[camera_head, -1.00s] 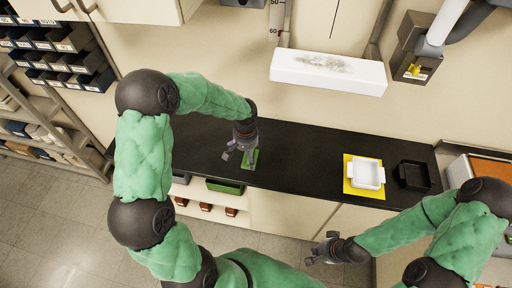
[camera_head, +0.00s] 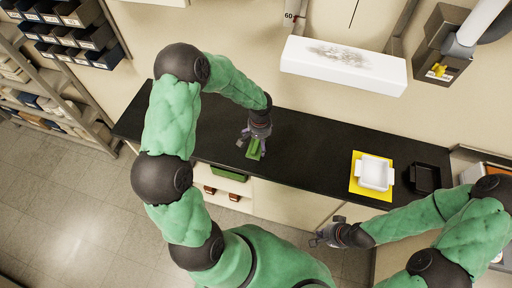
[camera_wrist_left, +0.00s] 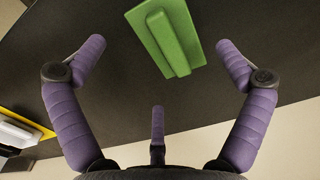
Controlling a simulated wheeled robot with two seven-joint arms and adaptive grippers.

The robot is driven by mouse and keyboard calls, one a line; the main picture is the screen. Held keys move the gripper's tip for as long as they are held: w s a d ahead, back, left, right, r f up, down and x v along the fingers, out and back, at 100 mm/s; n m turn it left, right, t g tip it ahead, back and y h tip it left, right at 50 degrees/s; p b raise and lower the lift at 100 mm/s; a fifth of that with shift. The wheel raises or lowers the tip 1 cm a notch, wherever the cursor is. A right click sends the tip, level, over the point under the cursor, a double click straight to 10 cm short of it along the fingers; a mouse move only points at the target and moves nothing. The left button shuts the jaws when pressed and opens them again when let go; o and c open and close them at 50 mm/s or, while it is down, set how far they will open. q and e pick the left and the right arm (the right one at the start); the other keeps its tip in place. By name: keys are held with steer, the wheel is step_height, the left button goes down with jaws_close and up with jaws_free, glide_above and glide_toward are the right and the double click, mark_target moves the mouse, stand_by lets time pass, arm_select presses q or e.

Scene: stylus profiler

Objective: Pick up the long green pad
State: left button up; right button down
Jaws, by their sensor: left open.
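The long green pad (camera_head: 254,149) lies on the black counter, near its front edge, partly hidden by my left gripper (camera_head: 250,140) in the head view. In the left wrist view the pad (camera_wrist_left: 184,45) is a flat green plate with a raised green bar along it. It shows near the top of the view, between the two spread purple fingers. My left gripper is open above the pad, and no finger touches it. My right gripper (camera_head: 326,231) is empty and spread open, in front of the counter to the right.
A white tray (camera_head: 375,173) stands on a yellow mat (camera_head: 356,187) on the counter's right part, with a black tray (camera_head: 426,178) beside it. A white box-like shelf (camera_head: 343,66) juts from the wall behind. The counter between pad and mat is clear.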

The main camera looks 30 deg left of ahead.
mark_target(259, 148)
arm_select(q)
step_height(259, 148, down, 4)
steer(key=shift+a+f, duration=0.1)
steer(key=shift+c, duration=0.3)
steer(key=c, duration=1)
steer(key=shift+o, duration=0.2)
steer(key=shift+r, duration=0.2)
